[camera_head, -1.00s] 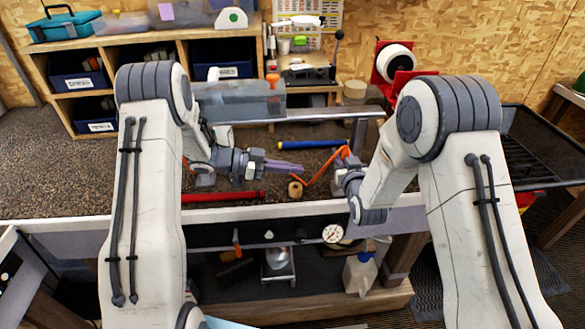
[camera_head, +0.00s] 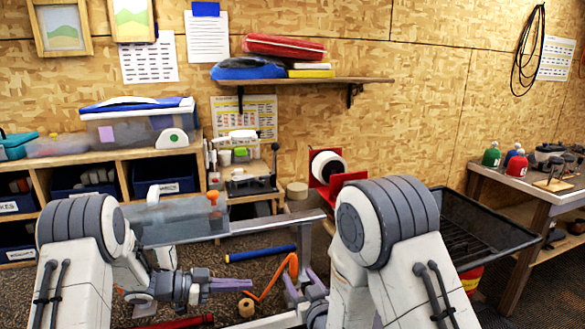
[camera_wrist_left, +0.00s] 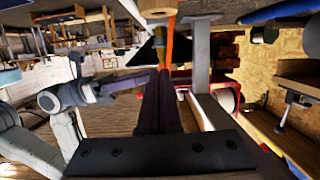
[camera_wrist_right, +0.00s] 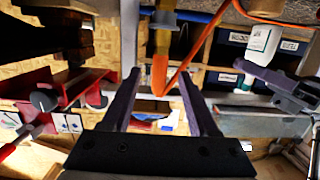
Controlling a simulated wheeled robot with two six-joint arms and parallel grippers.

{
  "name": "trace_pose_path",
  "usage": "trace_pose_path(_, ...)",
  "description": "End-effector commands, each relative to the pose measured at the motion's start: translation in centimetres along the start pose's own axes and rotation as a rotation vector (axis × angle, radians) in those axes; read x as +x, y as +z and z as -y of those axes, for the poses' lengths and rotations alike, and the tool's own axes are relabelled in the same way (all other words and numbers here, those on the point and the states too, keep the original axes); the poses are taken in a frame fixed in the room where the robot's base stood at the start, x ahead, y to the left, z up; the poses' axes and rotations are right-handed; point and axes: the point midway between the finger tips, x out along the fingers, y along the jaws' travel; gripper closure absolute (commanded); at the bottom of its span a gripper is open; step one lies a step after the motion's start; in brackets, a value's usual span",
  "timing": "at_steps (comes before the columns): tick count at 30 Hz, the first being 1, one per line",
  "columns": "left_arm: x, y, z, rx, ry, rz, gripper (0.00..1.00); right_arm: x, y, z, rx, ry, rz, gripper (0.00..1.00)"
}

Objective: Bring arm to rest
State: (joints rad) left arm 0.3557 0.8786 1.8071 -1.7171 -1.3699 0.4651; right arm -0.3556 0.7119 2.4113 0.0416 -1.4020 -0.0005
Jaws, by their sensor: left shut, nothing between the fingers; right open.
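In the right wrist view the fingers (camera_wrist_right: 160,82) stand wide open. An orange strip (camera_head: 275,277) shows between the two grippers in the head view. In the right wrist view the strip (camera_wrist_right: 159,76) appears between the fingers; I cannot tell whether it touches them.
A blue tube (camera_head: 260,254), a red tube (camera_head: 180,322) and a small wooden cylinder (camera_head: 246,307) are near the grippers. A grey rail (camera_head: 270,226) runs behind them. A red holder with a white roll (camera_head: 328,166) stands at the back. A black tray (camera_head: 470,235) is on the right.

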Motion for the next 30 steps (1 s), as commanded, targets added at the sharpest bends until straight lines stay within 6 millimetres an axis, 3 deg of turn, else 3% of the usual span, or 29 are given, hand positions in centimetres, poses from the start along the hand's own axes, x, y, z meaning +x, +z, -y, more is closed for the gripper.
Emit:
trace_pose_path(4,0.0,0.0,0.0,0.000,0.000,0.000,1.00,-2.5,0.0,0.0,0.000,0.000,0.001,0.40)
trace_pose_path(11,0.9,-0.8,0.5,0.021,-0.035,0.027,1.00,-3.8,-0.1,0.4,0.000,-0.008,0.028,0.40)
trace_pose_path(17,5.0,-4.9,3.1,0.102,-0.271,0.196,1.00,-4.7,0.4,2.8,-0.006,-0.055,0.226,0.40)
trace_pose_path(20,6.2,-7.0,3.2,0.110,-0.413,0.306,1.00,-6.1,0.9,4.3,-0.015,-0.086,0.364,0.40)
trace_pose_path(23,6.4,-8.7,1.8,0.081,-0.537,0.419,1.00,-8.4,1.3,5.7,-0.028,-0.118,0.507,0.40)
trace_pose_path(26,5.7,-9.5,-1.4,0.012,-0.631,0.544,1.00,-11.5,1.6,6.9,-0.046,-0.152,0.657,0.40)
trace_pose_path(30,3.8,-9.1,-8.8,-0.138,-0.682,0.730,1.00,-17.0,1.8,8.1,-0.080,-0.199,0.869,0.40)
